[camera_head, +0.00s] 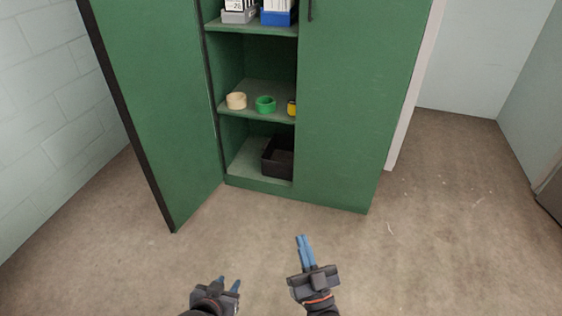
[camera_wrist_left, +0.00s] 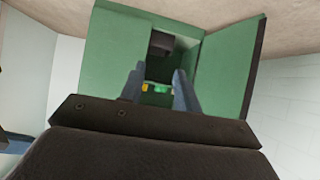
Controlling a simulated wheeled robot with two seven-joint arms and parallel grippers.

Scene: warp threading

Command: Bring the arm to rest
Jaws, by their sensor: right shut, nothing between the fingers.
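My left gripper (camera_head: 229,283) is low in the head view, left of centre. Its two blue fingers stand apart with nothing between them. In the left wrist view the fingers (camera_wrist_left: 158,85) are also apart and point toward the cabinet. My right gripper (camera_head: 302,240) is to the right of the left one, its blue fingers together and empty, pointing at the cabinet. Both grippers are in free air in front of the green cabinet (camera_head: 355,110), apart from it and from each other.
The cabinet's left door (camera_head: 150,90) stands open; the right one is closed. The middle shelf holds a beige tape roll (camera_head: 236,101), a green roll (camera_head: 265,105) and a partly hidden yellow item (camera_head: 292,108). A black bin (camera_head: 278,158) sits below. The floor in front is clear.

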